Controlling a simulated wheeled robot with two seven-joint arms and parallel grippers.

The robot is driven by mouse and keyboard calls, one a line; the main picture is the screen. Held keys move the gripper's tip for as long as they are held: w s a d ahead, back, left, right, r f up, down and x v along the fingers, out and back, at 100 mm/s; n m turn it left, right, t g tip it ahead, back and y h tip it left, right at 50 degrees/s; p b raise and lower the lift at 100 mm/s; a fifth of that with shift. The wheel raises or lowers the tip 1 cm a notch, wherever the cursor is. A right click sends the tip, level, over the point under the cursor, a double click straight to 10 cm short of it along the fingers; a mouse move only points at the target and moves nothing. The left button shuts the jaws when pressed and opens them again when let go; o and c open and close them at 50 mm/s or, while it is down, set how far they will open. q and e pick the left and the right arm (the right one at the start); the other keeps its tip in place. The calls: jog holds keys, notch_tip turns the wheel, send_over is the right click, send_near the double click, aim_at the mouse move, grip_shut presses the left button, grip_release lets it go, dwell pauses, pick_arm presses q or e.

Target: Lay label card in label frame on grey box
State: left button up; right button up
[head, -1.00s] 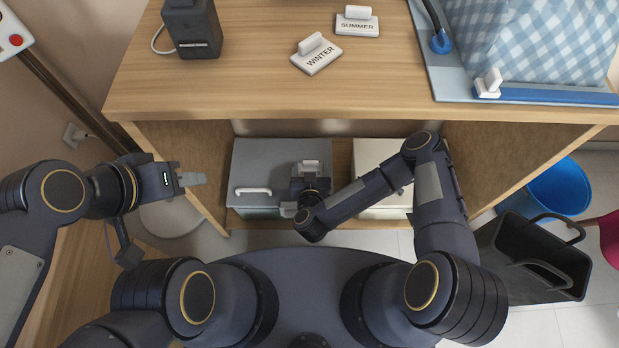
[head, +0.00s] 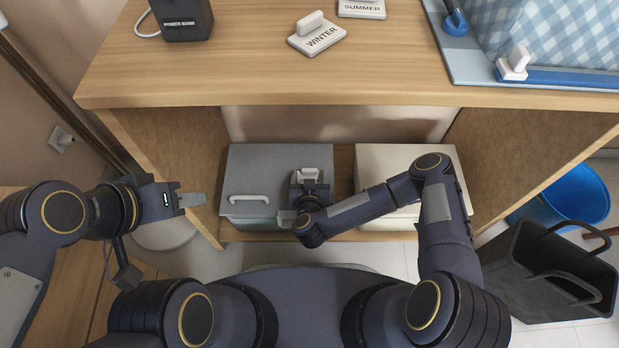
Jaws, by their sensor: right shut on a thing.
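My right gripper (head: 311,178) is over the right part of the grey box, shut on a small pale piece, apparently the label card (head: 311,158). Its lettering cannot be read. I cannot make out the label frame; the hand and wrist cover that part of the box. A pale piece (head: 286,217) shows beside the wrist at the box's front. My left gripper (head: 195,200) is left of the box, clear of it; its finger gap cannot be seen.
A cream box (head: 400,155) stands right of the grey one, partly behind my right arm. WINTER (head: 318,38) and SUMMER (head: 362,8) cards lie on the tabletop (head: 240,75), whose front edge overhangs the shelf. A black bag (head: 545,270) and blue bucket (head: 570,195) stand right.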

jog(key=shift+f, duration=0.15)
jog(key=o, duration=0.9)
jog(key=shift+o, duration=0.2)
jog(key=shift+r, duration=0.2)
jog(key=p+v, duration=0.9)
jog(key=v, duration=0.2)
jog(key=shift+s+r, duration=0.1)
jog(key=shift+r, duration=0.15)
jog(key=shift+s, duration=0.4)
